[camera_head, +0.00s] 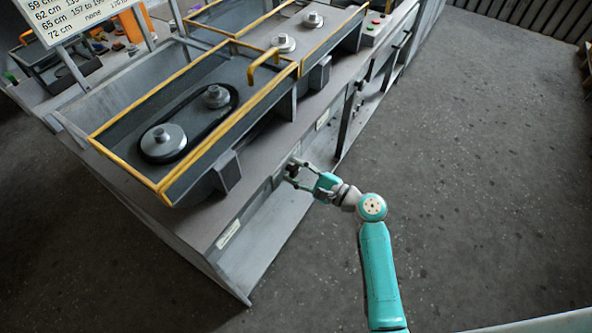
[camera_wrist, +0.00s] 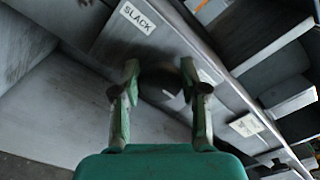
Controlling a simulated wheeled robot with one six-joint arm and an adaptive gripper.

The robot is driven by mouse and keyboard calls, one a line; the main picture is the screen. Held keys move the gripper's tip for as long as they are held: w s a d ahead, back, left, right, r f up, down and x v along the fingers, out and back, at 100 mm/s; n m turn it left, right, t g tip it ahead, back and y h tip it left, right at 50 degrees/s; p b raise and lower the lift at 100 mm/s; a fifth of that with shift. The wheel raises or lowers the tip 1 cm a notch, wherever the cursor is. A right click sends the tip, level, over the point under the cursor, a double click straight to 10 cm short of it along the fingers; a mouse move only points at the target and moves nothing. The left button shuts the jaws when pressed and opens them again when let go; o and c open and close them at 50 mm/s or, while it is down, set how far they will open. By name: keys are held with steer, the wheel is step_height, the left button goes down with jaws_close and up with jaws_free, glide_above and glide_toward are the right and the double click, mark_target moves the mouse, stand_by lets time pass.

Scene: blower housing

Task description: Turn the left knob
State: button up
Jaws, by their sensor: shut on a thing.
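A dark round knob (camera_wrist: 160,80) sits on the grey front panel (camera_wrist: 100,45) of the machine. In the wrist view it lies between the two fingers of my gripper (camera_wrist: 162,88), which are shut on it from both sides. I take it to be the left knob; its face is dim and its pointing direction cannot be read. In the head view my gripper (camera_head: 292,173) reaches the panel below the yellow-railed housing, and the knob shows only as a small dark shape there. A "SLACK" label (camera_wrist: 138,18) is on the panel to the left of the knob.
The open housing holds a belt (camera_head: 228,99) around two pulleys. A dark upright bar (camera_head: 347,122) stands farther along the front. Another label (camera_wrist: 246,125) is right of the knob. The floor (camera_head: 470,170) to the right is clear.

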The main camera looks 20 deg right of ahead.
steer(key=n, duration=0.6)
steer(key=shift+a+f, duration=0.1)
steer(key=shift+f, duration=0.05)
steer(key=n, duration=0.6)
steer(key=shift+f, duration=0.15)
stand_by(0.4)
steer(key=o, duration=1.1)
steer(key=shift+o, duration=0.2)
steer(key=v, duration=1.2)
